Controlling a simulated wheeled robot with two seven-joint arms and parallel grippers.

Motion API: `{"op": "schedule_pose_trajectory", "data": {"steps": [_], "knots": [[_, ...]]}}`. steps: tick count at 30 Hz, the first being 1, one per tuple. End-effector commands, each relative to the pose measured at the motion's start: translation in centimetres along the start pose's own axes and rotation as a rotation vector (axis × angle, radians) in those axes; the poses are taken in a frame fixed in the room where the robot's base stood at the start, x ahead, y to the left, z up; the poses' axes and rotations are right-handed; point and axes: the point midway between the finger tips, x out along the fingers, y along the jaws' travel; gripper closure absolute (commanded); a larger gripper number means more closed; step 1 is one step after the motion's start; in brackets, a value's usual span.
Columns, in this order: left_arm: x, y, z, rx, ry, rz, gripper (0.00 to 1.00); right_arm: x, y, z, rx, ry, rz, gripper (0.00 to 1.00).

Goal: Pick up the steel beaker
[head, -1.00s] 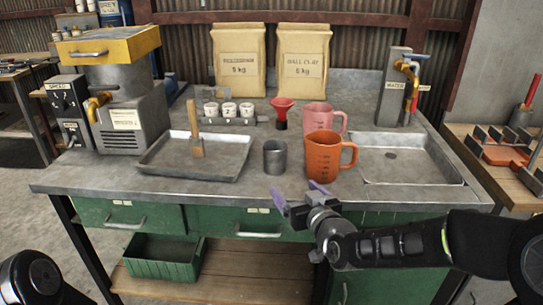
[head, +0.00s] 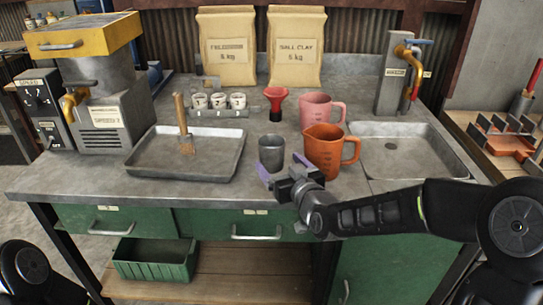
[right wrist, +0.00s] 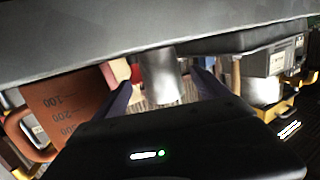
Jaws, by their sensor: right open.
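The steel beaker (head: 272,153) is a small grey metal cup standing upright on the bench near its front edge. My right gripper (head: 281,168) is open and empty, just in front of the beaker at the bench edge, with its purple fingers pointing toward it. In the right wrist view the beaker (right wrist: 160,72) shows between the two spread fingers, and that picture looks upside down. Whether the fingers reach around the beaker I cannot tell. My left gripper is not in view.
An orange jug (head: 323,152) stands close to the right of the beaker, with a pink jug (head: 317,108) behind. A metal tray (head: 215,166) with a brush (head: 183,128) lies to the left. A red funnel (head: 276,98) stands behind. A sink (head: 405,158) is at the right.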

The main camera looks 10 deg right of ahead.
Motion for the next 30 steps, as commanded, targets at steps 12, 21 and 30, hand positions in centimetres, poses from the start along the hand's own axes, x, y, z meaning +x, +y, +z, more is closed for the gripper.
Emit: {"op": "schedule_pose_trajectory", "data": {"steps": [12, 21, 30], "knots": [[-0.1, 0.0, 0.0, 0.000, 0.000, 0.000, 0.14, 1.0, 0.0, 0.1, 0.001, 0.000, 0.000, 0.16], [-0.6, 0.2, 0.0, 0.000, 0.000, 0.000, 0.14, 4.7, -0.1, 0.5, 0.002, -0.001, 0.000, 0.16], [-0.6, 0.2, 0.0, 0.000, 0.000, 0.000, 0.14, 6.0, 0.0, 0.6, 0.001, -0.001, 0.000, 0.16]]}}
